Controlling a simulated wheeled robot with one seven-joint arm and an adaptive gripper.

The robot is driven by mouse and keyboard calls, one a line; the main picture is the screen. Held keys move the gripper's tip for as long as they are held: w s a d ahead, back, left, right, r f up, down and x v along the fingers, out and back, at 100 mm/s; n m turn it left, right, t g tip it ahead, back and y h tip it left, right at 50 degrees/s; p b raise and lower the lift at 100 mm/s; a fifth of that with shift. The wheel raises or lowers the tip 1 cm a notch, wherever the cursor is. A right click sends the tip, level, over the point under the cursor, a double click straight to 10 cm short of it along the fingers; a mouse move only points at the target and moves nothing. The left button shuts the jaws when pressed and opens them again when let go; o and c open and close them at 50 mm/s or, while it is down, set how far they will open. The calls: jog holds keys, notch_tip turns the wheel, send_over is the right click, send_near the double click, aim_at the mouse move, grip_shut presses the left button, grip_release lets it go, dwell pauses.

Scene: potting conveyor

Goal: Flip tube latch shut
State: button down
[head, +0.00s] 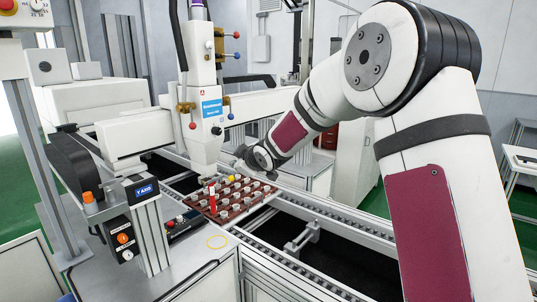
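A white dispensing head (206,100) with a blue label hangs above the conveyor. Small levers with coloured ball knobs stick out from it, including a red-tipped lever (235,35) at the top right and a red knob (192,126) at the lower left. I cannot tell which part is the tube latch. My gripper (240,165) is small and dark, just right of the head's lower end and above the tray's far edge. Its fingers are too small and dark to read.
A brown-red tray (238,212) of several small pale cups sits on the conveyor (330,268) under the head. A control box with buttons (122,240) and a "Y AXIS" post (152,235) stand at left. My arm fills the right side. The bench front (185,272) is mostly clear.

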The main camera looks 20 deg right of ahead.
jog(key=s+d+r+p, duration=0.2)
jog(key=s+d+r, duration=0.3)
jog(key=d, duration=0.1)
jog(key=shift+s, duration=0.2)
jog(key=shift+s+r, duration=0.1)
jog(key=shift+r, duration=0.05)
dwell(0.4)
jog(key=s+d+r+m+g+h, duration=0.2)
jog(key=s+m+h, duration=0.1)
jog(key=s, duration=0.9)
jog(key=s+d+r+m+g+h, duration=0.1)
jog(key=s+d+r+m+h, duration=0.2)
jog(key=s, duration=0.8)
jog(key=s+a+f+m+g+y, duration=0.1)
jog(key=s+f+m, duration=0.1)
jog(key=s, duration=0.8)
jog(key=s+a+f+m+g+y+b, duration=0.1)
jog(key=s+a+f+m+g, duration=0.1)
jog(key=s, duration=0.8)
jog(key=shift+s+a+f+m+y, duration=0.3)
jog(key=shift+m+y, duration=0.1)
jog(key=shift+m, duration=0.1)
